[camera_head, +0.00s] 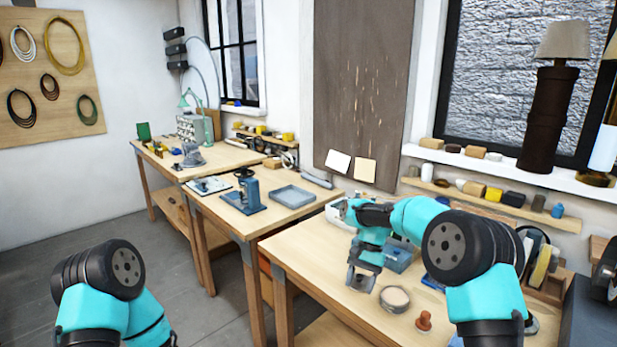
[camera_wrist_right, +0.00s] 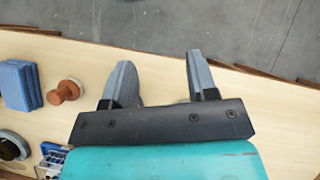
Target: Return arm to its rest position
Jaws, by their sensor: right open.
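My right arm reaches over the front workbench (camera_head: 310,250) in the head view. Its gripper (camera_head: 362,280) points down over the bench top, left of a round dish with a pale top (camera_head: 394,297). In the right wrist view the two fingers of this gripper (camera_wrist_right: 158,78) stand wide apart, with nothing clamped between them. A grey rounded thing (camera_wrist_right: 152,90) shows behind the left finger, partly hidden; I cannot tell whether it touches. My left arm shows only as links at the lower left of the head view; its gripper is out of view.
A brown knob-shaped piece (camera_head: 424,321) stands near the bench's front edge; it also shows in the right wrist view (camera_wrist_right: 66,91), beside a blue block (camera_wrist_right: 20,85). A blue-grey tray (camera_head: 292,197) and a blue press (camera_head: 249,192) are on the bench further back. Open floor lies left.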

